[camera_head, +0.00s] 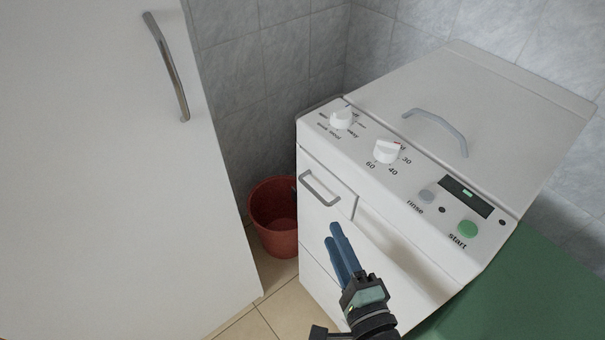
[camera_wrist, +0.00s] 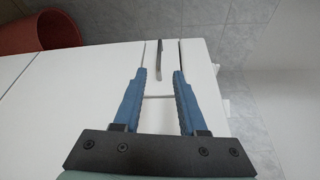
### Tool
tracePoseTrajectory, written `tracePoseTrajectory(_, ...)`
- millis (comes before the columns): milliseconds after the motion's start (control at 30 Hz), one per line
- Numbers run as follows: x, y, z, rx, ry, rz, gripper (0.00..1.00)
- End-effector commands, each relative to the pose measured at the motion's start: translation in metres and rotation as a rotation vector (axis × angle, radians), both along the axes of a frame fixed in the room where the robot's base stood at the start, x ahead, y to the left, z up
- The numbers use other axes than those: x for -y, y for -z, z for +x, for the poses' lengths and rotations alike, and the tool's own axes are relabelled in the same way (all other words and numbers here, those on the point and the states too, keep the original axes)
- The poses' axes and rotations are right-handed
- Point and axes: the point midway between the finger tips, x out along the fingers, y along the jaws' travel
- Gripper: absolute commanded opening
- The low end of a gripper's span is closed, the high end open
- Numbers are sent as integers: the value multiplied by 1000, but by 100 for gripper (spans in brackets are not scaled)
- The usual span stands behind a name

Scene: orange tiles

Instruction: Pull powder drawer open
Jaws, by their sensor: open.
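The powder drawer (camera_head: 341,198) is a white panel at the upper left of the white washing machine's front, and it looks closed. Its grey bar handle (camera_head: 320,188) is slanted in the head view. In the wrist view the handle (camera_wrist: 159,62) shows almost edge-on, just beyond the fingertips and between their lines. My gripper (camera_head: 333,233) has blue fingers and is in front of the machine, below and to the right of the handle in the head view. In the wrist view my gripper (camera_wrist: 159,72) is open with nothing between its fingers, apart from the handle.
The machine's top panel carries a white dial (camera_head: 387,150), a second dial and a green start button (camera_head: 468,229). A red bucket (camera_head: 276,215) stands on the floor left of the machine. A tall white cabinet (camera_head: 110,180) fills the left. A green surface (camera_head: 530,290) is at right.

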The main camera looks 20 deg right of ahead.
Motion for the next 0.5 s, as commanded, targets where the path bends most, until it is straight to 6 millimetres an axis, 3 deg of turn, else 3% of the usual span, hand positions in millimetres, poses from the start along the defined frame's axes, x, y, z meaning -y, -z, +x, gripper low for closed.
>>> tracePoseTrajectory(167,2,1,10,0,4,11,41)
tracePoseTrajectory(500,3,5,73,1,2,9,41)
